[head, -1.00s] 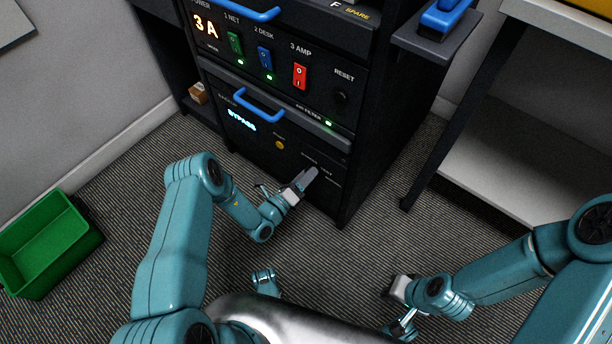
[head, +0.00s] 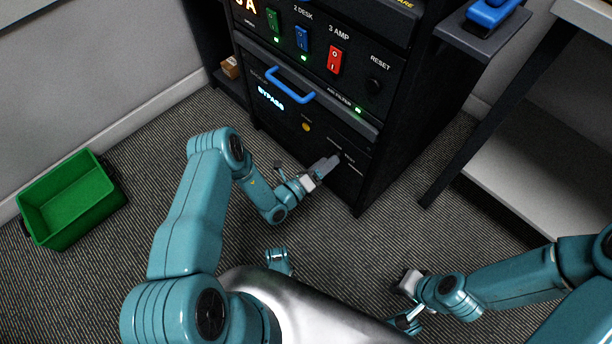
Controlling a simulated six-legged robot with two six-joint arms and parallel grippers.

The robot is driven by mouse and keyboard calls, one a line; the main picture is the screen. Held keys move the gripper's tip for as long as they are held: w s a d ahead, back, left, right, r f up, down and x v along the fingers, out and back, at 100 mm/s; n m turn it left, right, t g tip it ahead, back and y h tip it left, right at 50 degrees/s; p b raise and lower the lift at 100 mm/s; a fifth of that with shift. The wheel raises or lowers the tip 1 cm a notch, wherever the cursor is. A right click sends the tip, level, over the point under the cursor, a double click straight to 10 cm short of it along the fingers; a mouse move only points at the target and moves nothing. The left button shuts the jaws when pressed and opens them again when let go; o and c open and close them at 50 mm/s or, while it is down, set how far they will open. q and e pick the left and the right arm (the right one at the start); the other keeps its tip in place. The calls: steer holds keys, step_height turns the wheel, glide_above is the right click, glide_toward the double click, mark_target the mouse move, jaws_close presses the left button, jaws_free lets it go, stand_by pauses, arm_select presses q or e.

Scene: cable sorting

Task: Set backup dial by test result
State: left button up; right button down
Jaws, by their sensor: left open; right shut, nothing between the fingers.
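My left gripper (head: 328,164) is open and in front of this lower right part. Its fingers cover what lies behind them, so the dial is hidden, and I cannot tell whether they touch it. My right gripper (head: 409,281) is shut and empty, low over the floor at the right.
The upper panel has a green switch (head: 273,20), a blue switch (head: 302,38), a red switch (head: 335,60) and a reset knob (head: 376,86). A blue handle (head: 289,86) sticks out above the display. A green bin (head: 72,199) stands on the floor at left.

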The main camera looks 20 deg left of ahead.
arm_select(q)
steer(key=p+v, duration=0.3)
steer(key=v, duration=1.2)
steer(key=shift+w+f, duration=0.1)
